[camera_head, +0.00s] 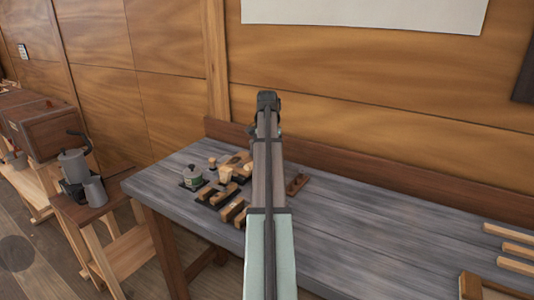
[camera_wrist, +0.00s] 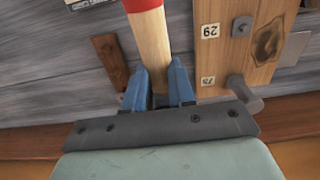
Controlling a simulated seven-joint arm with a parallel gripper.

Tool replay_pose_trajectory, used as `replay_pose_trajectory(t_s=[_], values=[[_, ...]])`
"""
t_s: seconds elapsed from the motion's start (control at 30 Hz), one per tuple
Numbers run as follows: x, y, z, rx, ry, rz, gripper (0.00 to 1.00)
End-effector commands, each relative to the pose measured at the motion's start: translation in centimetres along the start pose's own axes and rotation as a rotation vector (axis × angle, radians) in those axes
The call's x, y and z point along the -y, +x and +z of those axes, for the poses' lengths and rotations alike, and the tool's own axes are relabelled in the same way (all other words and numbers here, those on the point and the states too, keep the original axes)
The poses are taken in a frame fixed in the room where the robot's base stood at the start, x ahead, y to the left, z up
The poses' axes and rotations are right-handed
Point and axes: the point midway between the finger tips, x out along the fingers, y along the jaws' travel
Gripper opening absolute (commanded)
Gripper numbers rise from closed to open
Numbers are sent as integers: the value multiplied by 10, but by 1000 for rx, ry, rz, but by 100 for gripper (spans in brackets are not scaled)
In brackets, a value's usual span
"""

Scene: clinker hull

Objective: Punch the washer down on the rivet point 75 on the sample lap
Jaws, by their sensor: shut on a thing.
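My gripper (camera_wrist: 159,76) has blue fingers, shut on a tool with a pale wooden handle (camera_wrist: 151,38) and a red section (camera_wrist: 141,4). The tool's far end is out of frame. Right of it in the wrist view is a wooden board (camera_wrist: 225,55) with tags reading 29 (camera_wrist: 210,31) and 75 (camera_wrist: 208,80), which appears to be the sample lap. A grey metal piece (camera_wrist: 246,94) lies beside the 75 tag. I cannot make out the washer or rivet point there. In the head view my arm hides the gripper and the tool.
The grey workbench (camera_head: 390,220) holds several wooden blocks and a small can (camera_head: 193,177) left of my arm. A dark wooden piece (camera_head: 297,184) lies right of it. Wooden strips (camera_head: 515,249) lie at far right. The bench between is clear. A wooden wall (camera_head: 370,110) stands behind.

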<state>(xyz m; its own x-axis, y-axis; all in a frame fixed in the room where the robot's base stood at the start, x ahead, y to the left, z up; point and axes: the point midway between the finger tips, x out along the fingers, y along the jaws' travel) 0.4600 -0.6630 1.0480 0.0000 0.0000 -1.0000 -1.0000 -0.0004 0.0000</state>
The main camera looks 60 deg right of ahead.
Motion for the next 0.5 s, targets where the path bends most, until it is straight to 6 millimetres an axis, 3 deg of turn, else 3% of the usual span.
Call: replay_pose_trajectory(t_s=[0.37, 0.5], values=[[2, 0, 2, -11, -4, -1, 0], [16, -16, 10, -29, -24, -2, 0]])
